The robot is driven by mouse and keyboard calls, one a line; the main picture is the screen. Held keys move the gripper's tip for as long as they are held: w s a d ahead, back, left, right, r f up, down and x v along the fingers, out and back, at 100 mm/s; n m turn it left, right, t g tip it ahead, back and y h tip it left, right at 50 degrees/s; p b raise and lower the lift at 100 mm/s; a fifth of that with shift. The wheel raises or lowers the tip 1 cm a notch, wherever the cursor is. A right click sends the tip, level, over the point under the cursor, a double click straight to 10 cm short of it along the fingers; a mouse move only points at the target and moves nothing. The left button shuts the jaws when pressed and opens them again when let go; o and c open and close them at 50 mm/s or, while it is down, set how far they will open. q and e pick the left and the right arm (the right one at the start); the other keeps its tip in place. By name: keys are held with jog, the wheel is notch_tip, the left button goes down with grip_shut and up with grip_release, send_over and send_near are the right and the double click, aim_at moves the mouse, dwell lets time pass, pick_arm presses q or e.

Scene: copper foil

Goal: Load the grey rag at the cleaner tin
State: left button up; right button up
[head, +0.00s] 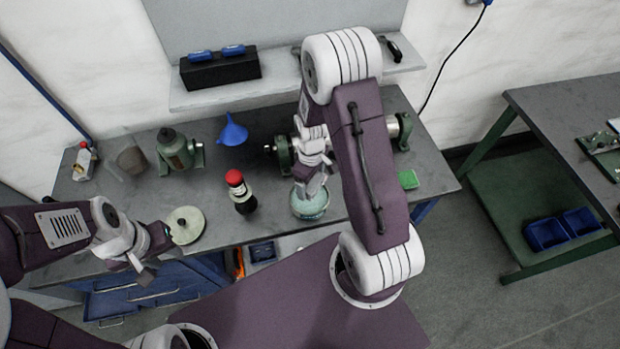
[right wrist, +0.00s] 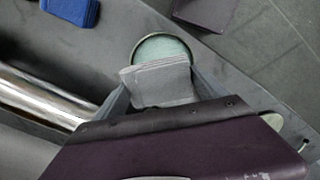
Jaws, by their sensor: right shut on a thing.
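The grey rag (right wrist: 160,85) is a folded pad between the fingers of my right gripper (right wrist: 158,98), which is shut on it. The cleaner tin (head: 311,208) is round and open, with pale green contents, near the front edge of the bench. It also shows in the right wrist view (right wrist: 163,46), just past the rag, which overlaps its near rim. I cannot tell whether the rag touches the contents. In the head view my right gripper (head: 310,188) is over the tin and the rag is hard to make out. My left gripper (head: 148,262) is open and empty before the bench's front edge.
A red-capped dark bottle (head: 242,192) and a round pale lid (head: 186,225) stand left of the tin. Behind are a blue funnel (head: 232,131) and a green machine with a metal shaft (head: 397,127). A green pad (head: 408,179) lies to the right.

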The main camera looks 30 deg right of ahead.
aim_at(309, 191)
jog(key=f+b, duration=0.4)
jog(key=f, duration=0.1)
jog(key=shift+w+a, duration=0.1)
jog(key=shift+a, duration=0.3)
jog(key=shift+d+f+b, duration=0.1)
jog(key=shift+f+b, duration=0.3)
jog(key=shift+b, duration=0.15)
jog(key=shift+d, duration=0.1)
jog(key=shift+f+b, duration=0.35)
jog(key=shift+f, duration=0.15)
dwell(1.0)
